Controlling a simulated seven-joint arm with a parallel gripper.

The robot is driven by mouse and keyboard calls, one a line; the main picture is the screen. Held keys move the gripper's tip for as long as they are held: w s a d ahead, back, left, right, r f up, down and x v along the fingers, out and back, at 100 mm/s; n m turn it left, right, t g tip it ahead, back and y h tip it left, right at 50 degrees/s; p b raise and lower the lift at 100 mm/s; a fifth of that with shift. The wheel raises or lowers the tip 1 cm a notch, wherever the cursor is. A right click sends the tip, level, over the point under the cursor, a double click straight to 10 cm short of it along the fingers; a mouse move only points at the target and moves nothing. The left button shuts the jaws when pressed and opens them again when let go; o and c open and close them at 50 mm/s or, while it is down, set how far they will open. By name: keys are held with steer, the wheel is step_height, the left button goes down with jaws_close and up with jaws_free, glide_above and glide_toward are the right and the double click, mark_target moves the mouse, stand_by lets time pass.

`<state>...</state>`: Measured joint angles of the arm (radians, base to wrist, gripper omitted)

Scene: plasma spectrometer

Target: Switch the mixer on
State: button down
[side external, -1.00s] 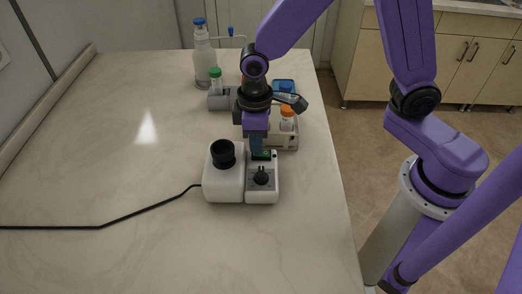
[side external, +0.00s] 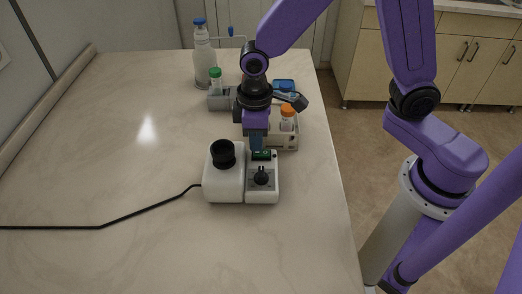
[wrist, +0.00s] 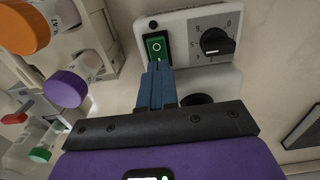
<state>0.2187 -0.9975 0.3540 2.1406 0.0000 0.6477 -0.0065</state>
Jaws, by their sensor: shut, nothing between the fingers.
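The mixer (side external: 226,180) is a white box with a black round cup holder on top, a black dial and a green rocker switch (side external: 262,155). In the wrist view the green switch (wrist: 156,47) shows a white mark and sits left of the dial (wrist: 217,43). My gripper (side external: 257,147) points down at the switch end of the mixer. In the wrist view its blue fingers (wrist: 157,82) are together and empty, with the tips at the lower edge of the switch. I cannot tell whether they touch it.
A rack (side external: 284,142) with an orange-capped vial (side external: 287,118) stands just behind the mixer. A grey holder with a green-capped vial (side external: 215,80) and a blue-capped bottle (side external: 203,55) are farther back. A black cable (side external: 140,211) runs left. The left of the table is clear.

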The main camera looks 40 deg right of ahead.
steer(key=shift+r, duration=2.9)
steer(key=s+d+r+n, duration=0.1)
steer(key=s+d, duration=0.5)
steer(key=s, duration=0.3)
steer(key=s+d+r+n, duration=0.1)
steer(key=s+d+n, duration=0.1)
steer(key=s+d, duration=0.5)
steer(key=s, duration=0.2)
steer(key=shift+s+d+r+n, duration=0.25)
steer(key=shift+s+r+n, duration=0.05)
steer(key=shift+s+r, duration=0.1)
steer(key=shift+w, duration=0.1)
step_height(320, 180, up, 4)
steer(key=m, duration=0.4)
glide_above(265, 151)
steer(key=shift+r, duration=0.2)
